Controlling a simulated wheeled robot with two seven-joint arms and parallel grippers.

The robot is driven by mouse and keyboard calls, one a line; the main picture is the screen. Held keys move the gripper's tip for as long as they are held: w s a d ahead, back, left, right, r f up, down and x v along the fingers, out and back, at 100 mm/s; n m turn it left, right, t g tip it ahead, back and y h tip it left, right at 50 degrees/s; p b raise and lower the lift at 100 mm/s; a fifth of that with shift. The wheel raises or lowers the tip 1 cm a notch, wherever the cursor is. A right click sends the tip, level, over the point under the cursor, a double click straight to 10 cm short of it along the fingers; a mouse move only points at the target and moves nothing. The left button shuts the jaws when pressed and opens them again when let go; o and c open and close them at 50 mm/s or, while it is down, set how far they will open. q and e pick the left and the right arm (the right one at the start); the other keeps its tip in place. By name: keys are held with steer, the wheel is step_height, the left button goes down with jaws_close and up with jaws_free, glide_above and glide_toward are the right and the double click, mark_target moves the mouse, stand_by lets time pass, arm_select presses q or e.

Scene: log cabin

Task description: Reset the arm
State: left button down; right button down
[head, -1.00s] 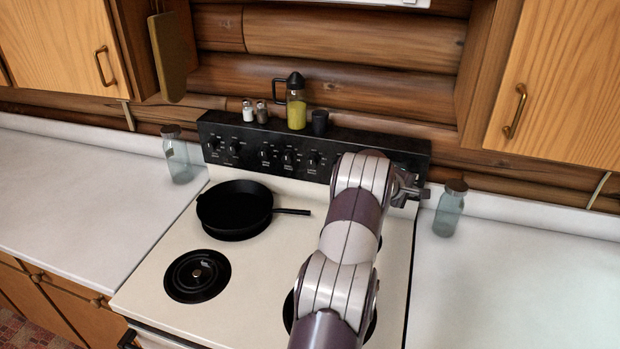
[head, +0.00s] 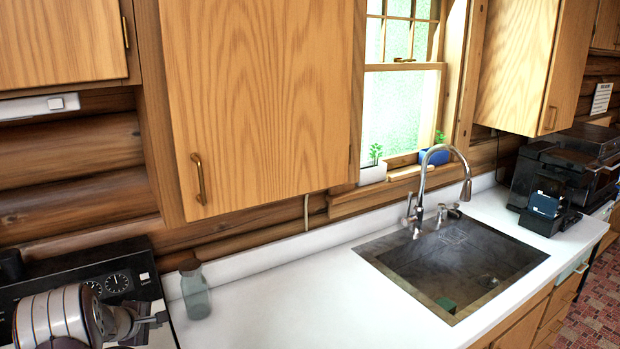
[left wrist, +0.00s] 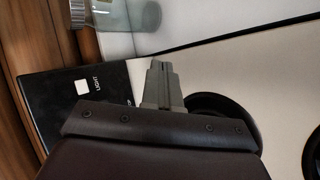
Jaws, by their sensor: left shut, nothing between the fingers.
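My left arm comes in at the lower left of the head view, in front of the stove's control panel (head: 120,262). Its gripper (head: 158,319) points right and is empty, over the right end of the stove. In the left wrist view the gripper (left wrist: 160,68) shows its two fingers together, with nothing between them. The black panel (left wrist: 95,88) with a LIGHT switch lies to its left and a dark round burner (left wrist: 240,118) to its right. My right gripper is in neither view.
A glass bottle (head: 195,295) stands on the white counter (head: 290,290) right of the stove. A sink (head: 450,265) with a tall faucet (head: 425,185) is further right, then a black coffee machine (head: 545,190). Wooden cabinets (head: 265,100) hang above. The counter between bottle and sink is clear.

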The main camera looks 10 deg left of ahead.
arm_select(q)
steer(key=s+d+r+m+g, duration=0.2)
steer(key=s+d+m+g, duration=0.6)
steer(key=s+d+m, duration=1.1)
steer(key=s+d, duration=0.8)
steer(key=d, duration=0.2)
steer(key=shift+s+r, duration=0.15)
steer(key=shift+r, duration=0.05)
